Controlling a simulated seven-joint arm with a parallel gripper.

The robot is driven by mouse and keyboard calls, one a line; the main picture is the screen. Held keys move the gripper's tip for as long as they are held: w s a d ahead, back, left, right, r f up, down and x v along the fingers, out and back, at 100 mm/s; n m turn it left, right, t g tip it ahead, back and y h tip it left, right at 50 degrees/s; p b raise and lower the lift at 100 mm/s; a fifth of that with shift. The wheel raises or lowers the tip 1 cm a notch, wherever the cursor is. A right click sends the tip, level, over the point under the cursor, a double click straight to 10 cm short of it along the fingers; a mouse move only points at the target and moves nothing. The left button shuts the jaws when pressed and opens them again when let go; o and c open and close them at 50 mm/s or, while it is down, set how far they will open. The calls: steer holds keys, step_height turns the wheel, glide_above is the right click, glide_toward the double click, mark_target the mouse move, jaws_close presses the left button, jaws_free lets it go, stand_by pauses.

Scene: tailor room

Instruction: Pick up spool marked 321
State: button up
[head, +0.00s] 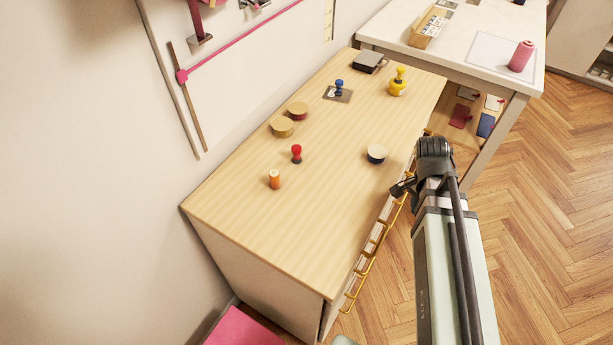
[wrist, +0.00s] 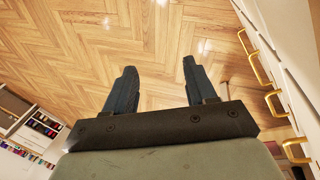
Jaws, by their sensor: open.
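A small orange spool (head: 274,180) with a pale top stands upright near the left end of the wooden cabinet top. A larger pink spool (head: 521,56) stands on a white table at the upper right. No number is legible on either, so I cannot tell which is marked 321. My gripper shows in the wrist view (wrist: 158,80) with its two dark fingers apart and nothing between them. It points at the floor beside the cabinet. In the head view my arm reaches along the cabinet's right side, and the fingers cannot be made out clearly.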

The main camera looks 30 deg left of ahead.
steer(key=a+r+m, duration=0.1)
steer(key=a+r, duration=0.2)
steer(key=r, duration=0.1)
steer(key=a+r+t, duration=0.1)
steer(key=a+r, duration=0.2)
steer(key=r, duration=0.2)
steer(key=a+r+m, duration=0.1)
steer(key=a+r, duration=0.3)
steer(key=shift+s+a+r+m+t, duration=0.1)
steer(key=shift+s+r+m+t, duration=0.2)
steer(key=shift+s+r, duration=0.1)
steer(key=s+a+r+m+y, duration=0.1)
steer(key=s+a+r, duration=0.2)
steer(key=a, duration=0.4)
steer(key=s+a+r+m+y, duration=0.1)
steer(key=s+a+r, duration=0.25)
steer(key=a, duration=0.45)
steer(key=m, duration=0.2)
glide_toward(274, 174)
steer(key=shift+y, duration=0.4)
steer(key=shift+w+d+f, duration=0.1)
steer(key=shift+w+f, duration=0.05)
steer(key=shift+f, duration=1.65)
steer(key=shift+w+d+f, duration=0.1)
steer(key=shift+w+f, duration=0.05)
steer(key=shift+f, duration=1.65)
steer(key=shift+w+f, duration=0.15)
steer(key=shift+f, duration=1.65)
steer(key=shift+c, duration=0.4)
jaws_close()
